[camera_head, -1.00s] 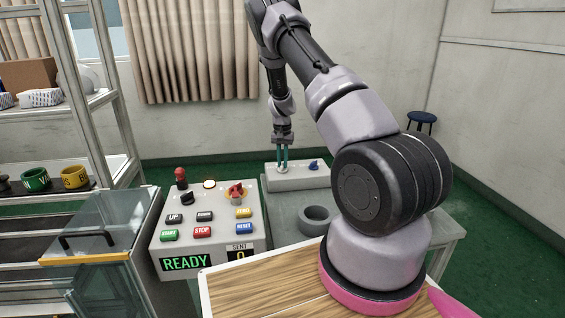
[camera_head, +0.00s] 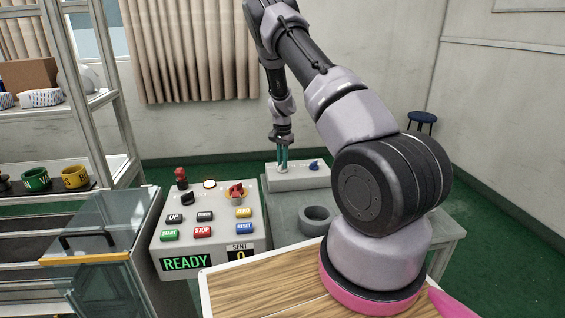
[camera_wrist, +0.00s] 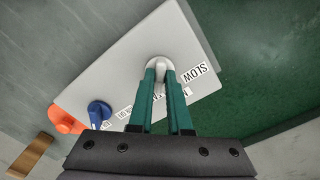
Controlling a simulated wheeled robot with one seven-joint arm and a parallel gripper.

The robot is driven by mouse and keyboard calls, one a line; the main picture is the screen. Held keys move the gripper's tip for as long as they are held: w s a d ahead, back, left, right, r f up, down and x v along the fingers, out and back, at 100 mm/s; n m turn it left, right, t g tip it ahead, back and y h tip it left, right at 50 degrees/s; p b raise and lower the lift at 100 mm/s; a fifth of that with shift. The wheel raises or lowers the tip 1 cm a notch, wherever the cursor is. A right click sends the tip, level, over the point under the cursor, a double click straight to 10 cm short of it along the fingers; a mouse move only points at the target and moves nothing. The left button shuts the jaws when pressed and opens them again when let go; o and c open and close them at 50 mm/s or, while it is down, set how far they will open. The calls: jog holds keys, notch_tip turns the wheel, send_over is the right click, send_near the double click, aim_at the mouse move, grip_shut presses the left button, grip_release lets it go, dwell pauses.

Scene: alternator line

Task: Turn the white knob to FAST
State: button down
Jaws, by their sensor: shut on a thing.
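The white knob (camera_wrist: 160,66) sits on a light grey control box in the wrist view, near the box's end by the SLOW label (camera_wrist: 194,73). My gripper (camera_wrist: 162,72) is shut on the knob, with its green fingers on either side of it. Another label beside the knob is mostly hidden behind my fingers, and I cannot read FAST. In the head view my gripper (camera_head: 282,164) reaches down to the knob on the box (camera_head: 300,184) at the back of the grey table.
A blue knob (camera_wrist: 98,112) sits on the same box, with an orange part (camera_wrist: 66,120) beyond it. A grey ring (camera_head: 316,218) lies on the table in front. A button panel (camera_head: 205,250) showing READY stands at left.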

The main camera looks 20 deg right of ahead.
jog(key=c, duration=0.9)
grip_release()
jog(key=shift+o, duration=0.2)
notch_tip(320, 180, up, 11)
jog(key=shift+f, duration=0.1)
